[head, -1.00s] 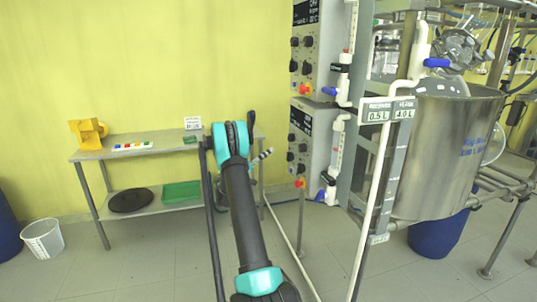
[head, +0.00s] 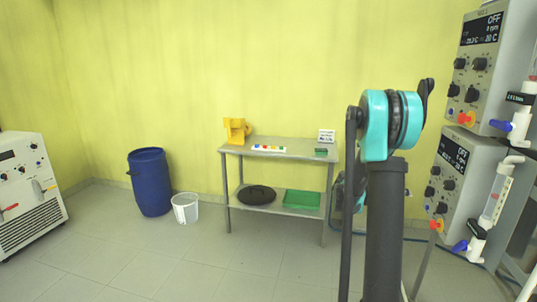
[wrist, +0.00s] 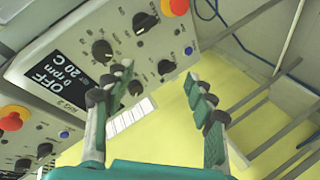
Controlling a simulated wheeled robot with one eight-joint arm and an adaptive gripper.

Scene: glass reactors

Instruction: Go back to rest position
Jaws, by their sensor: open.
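My gripper (wrist: 160,108) shows in the wrist view with its two fingers spread apart and nothing between them. Behind the fingers in that view is a control box (wrist: 90,60) with black knobs, red buttons and a display reading OFF. In the head view my arm stands in the right half of the picture, in front of the yellow wall, and the gripper itself cannot be made out clearly there.
Control boxes (head: 448,180) with valves and pipes stand close on the right. A metal table (head: 230,149) holds a yellow device (head: 236,130). A blue barrel (head: 150,182), a white bucket (head: 185,208) and a white machine (head: 28,190) stand left. The floor in front is clear.

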